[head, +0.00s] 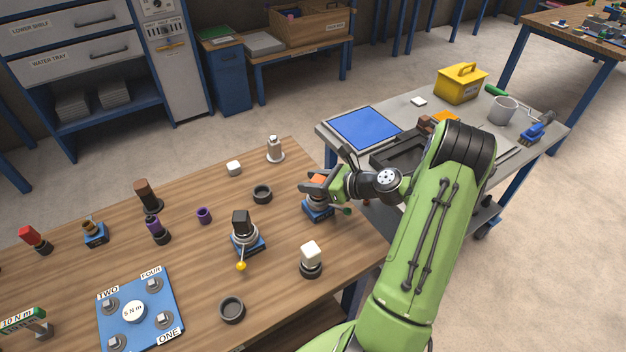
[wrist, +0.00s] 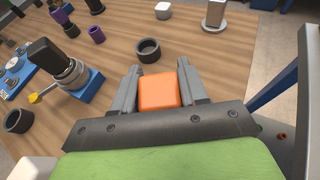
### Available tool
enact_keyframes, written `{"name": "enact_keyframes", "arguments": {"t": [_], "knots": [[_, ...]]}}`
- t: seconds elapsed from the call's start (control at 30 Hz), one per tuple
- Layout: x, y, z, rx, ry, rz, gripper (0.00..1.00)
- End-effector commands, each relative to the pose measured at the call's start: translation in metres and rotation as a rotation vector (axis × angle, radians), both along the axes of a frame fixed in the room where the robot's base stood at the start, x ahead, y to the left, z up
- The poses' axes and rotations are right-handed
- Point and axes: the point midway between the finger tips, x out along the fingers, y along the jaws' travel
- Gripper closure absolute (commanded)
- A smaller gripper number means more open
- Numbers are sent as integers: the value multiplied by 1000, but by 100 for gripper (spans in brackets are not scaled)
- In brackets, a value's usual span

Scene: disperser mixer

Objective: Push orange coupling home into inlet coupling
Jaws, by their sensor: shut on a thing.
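The orange coupling (wrist: 158,89) is a rounded block held between the two grey fingers of my gripper (wrist: 157,92) in the wrist view. In the head view the orange coupling (head: 319,182) shows at the tip of my gripper (head: 322,188), near the wooden table's right edge. Directly below it is a blue-based fixture (head: 318,212), which I take to be the inlet coupling; a green-tipped lever (head: 346,211) sticks out beside it. My gripper hides most of the fixture, so I cannot tell how deep the orange coupling sits in it. The fixture is hidden in the wrist view.
A similar blue-based fixture with a black block (head: 243,226) and yellow-tipped lever stands left of my gripper. A dark ring (head: 262,194), a white-topped piece (head: 310,256) and a metal piece (head: 275,150) stand nearby. A grey cart (head: 330,133) is at right.

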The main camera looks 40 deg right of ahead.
Motion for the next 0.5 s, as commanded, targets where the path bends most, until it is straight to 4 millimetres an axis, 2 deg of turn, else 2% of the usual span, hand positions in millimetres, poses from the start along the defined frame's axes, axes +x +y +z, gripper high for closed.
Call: {"name": "enact_keyframes", "arguments": {"t": [0.07, 0.1, 0.23, 0.27, 0.5], "knots": [[0, 0, -2, 0, -1, 0, 96], [0, 0, -1, 0, -1, 0, 51], [0, 0, -1, 0, -1, 0, 31], [0, 0, -1, 0, -1, 0, 28], [0, 0, -2, 0, 1, 0, 28]]}}
